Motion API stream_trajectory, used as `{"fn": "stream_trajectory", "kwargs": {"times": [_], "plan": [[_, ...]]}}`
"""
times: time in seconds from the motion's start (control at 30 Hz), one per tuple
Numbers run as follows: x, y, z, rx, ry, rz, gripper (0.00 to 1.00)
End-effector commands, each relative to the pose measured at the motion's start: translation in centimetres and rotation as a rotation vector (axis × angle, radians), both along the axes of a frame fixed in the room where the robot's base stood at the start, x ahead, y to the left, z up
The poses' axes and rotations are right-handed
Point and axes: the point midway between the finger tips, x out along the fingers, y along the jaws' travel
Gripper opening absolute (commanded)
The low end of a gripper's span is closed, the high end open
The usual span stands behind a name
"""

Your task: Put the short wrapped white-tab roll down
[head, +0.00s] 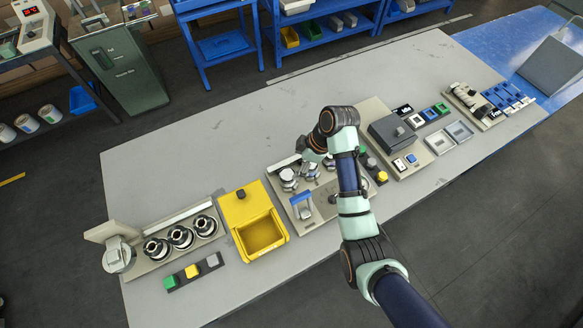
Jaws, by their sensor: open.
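My arm reaches over the middle of the table, and its wrist bends down toward the far edge of the centre fixture plate (325,217). My gripper (303,147) shows only as a small dark part at the wrist's end. Its fingertips are too small and too covered to make out, and no roll shows in it. Silver round pieces (288,176) stand in a row on the plate just below the wrist. I cannot pick out the short wrapped white-tab roll; it may be hidden by my arm or too small to tell.
Left of the centre plate are an open yellow bin (262,236) and a fixture with three black-and-silver round holders (181,238). Right are a dark grey box (392,132) and shallow grey trays (438,143). The grey table (235,150) is bare along its far side.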

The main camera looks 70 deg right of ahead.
Motion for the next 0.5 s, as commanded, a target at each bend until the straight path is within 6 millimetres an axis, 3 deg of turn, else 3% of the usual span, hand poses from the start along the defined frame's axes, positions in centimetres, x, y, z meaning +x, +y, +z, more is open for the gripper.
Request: {"fn": "stream_trajectory", "kwargs": {"times": [0.13,0.5], "plan": [[-0.7,-0.1,1.7,0.001,0.001,0.0,0.82],[-0.8,-0.1,1.9,0.001,0.001,0.0,0.82]]}}
